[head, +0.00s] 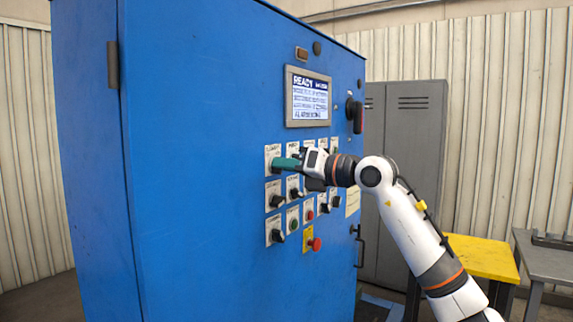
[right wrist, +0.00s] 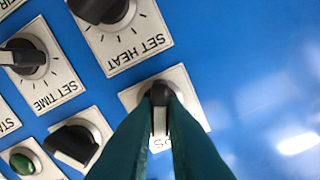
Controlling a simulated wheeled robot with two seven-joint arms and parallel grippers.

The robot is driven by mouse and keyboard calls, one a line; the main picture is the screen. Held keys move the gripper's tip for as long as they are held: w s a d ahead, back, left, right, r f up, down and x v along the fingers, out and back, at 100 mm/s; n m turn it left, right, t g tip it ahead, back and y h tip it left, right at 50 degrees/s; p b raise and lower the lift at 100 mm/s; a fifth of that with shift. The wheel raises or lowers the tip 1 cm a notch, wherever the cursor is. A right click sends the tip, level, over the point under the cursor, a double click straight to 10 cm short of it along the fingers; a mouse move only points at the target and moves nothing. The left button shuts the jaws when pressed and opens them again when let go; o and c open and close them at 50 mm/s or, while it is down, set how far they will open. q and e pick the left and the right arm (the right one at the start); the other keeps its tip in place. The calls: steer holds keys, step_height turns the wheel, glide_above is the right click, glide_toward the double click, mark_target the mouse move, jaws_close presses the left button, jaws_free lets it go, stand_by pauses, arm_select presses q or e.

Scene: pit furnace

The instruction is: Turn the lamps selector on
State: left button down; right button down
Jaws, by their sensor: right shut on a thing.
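The lamps selector (right wrist: 160,92) is a black knob with a light pointer bar on a white plate, in the right wrist view. Its label is mostly hidden by the fingers, so I cannot read it whole. My right gripper (right wrist: 160,105) has its green fingers shut on this knob, one on each side. In the head view my right gripper (head: 276,163) is at the top-left plate (head: 272,151) of the control rows on the blue cabinet, and the knob itself is hidden behind the fingers. My left gripper is not in view.
Near the held knob are the SET HEAT knob (right wrist: 107,8), the SET TIME knob (right wrist: 25,57), another black selector (right wrist: 74,143) and a green button (right wrist: 24,161). A red emergency button (head: 314,244) sits lower. The screen (head: 308,97) above reads READY.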

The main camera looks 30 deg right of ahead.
steer(key=shift+m, duration=0.5)
steer(key=c, duration=1.5)
jaws_free()
steer(key=b+v, duration=0.5)
steer(key=v, duration=0.7)
steer(key=shift+d+f, duration=0.1)
